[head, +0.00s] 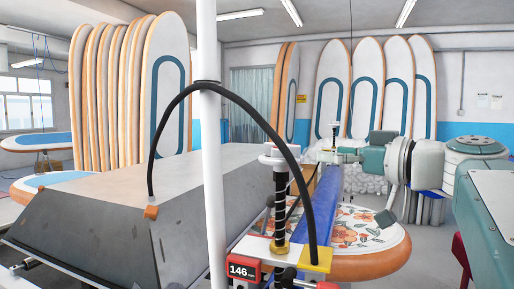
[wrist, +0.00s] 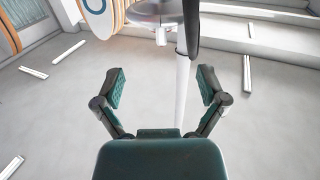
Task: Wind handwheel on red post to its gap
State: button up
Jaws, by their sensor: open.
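My gripper (wrist: 161,87) is open and empty in the wrist view, its two dark green fingers spread wide. In the head view it (head: 347,153) is right of centre, beyond the blue beam. A black threaded spindle (head: 281,205) stands at the beam's near end, with a white and red round top (head: 272,159) that may be a handwheel. A grey round disc (wrist: 155,13) is cut off at the wrist view's top edge. I cannot tell which is on the red post, and no gap is discernible.
A white pole (head: 210,130) and an arching black hose (head: 292,165) cross the foreground. A red display box (head: 243,271) reads 146. A grey metal housing (head: 110,215) fills the left. A flowered board (head: 375,240) lies right of the blue beam (head: 325,208).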

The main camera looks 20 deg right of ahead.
aim_at(290, 148)
jog(key=x, duration=1.1)
jog(key=shift+s, duration=0.1)
jog(key=c, duration=1.2)
